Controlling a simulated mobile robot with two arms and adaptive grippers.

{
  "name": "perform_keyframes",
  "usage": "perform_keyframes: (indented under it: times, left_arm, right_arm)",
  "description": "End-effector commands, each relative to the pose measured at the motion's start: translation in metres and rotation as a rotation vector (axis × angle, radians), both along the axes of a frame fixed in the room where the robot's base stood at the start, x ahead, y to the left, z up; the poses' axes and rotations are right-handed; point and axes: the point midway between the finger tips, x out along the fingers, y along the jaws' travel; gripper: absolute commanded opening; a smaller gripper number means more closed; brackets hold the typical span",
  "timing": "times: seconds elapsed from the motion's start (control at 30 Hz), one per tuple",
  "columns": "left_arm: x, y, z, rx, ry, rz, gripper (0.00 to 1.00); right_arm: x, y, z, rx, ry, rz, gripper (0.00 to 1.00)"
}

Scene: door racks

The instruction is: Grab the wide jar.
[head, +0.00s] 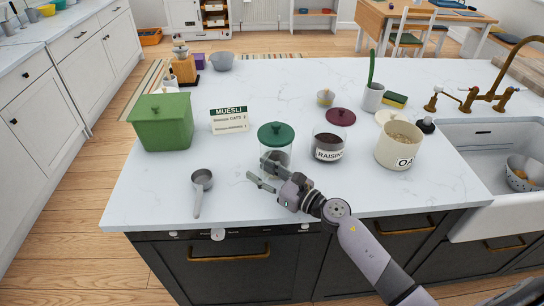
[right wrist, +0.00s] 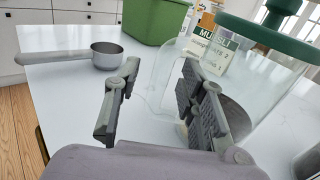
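A clear glass jar with a dark green knobbed lid (head: 276,135) stands on the counter's front middle, apparently the wide jar. In the right wrist view the glass jar (right wrist: 168,75) fills the right side, its green lid (right wrist: 268,38) at the top. Something dark inside is partly hidden. My right gripper (head: 265,174) is at the jar's front lower side. In the wrist view the gripper (right wrist: 160,105) has its fingers apart with nothing clearly held; one finger overlaps the glass, and I cannot tell whether it touches. My left gripper is out of view.
A raisin jar (head: 328,143) and an oats container (head: 399,145) stand to the right, with a dark red lid (head: 341,117) behind. A muesli card (head: 229,120) and a green canister (head: 163,123) stand left. A measuring cup (head: 202,180) lies front left; the counter around it is clear.

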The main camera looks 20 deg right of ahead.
Motion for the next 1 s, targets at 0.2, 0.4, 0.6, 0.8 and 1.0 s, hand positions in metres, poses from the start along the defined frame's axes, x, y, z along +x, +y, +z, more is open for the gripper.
perform_keyframes:
  times: [0.2, 0.4, 0.6, 0.8, 1.0]
  left_arm:
    - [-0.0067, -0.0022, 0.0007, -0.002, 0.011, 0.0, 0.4]
    - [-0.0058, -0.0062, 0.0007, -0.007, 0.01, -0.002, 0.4]
    - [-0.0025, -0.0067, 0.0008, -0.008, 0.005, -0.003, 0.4]
    - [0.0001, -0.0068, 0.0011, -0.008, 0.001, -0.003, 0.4]
    - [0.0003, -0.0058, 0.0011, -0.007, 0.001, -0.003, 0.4]
  right_arm:
    - [0.0054, 0.0038, -0.001, -0.001, 0.0, 0.001, 0.37]
    - [0.0051, 0.0037, -0.0009, -0.001, 0.0, 0.001, 0.31]
    - [0.0051, 0.0035, -0.0008, -0.001, 0.0, 0.001, 0.17]
    - [0.005, 0.0035, -0.0008, -0.001, 0.0, 0.001, 0.04]
    - [0.0051, 0.0034, -0.0008, -0.001, 0.0, 0.001, 0.0]
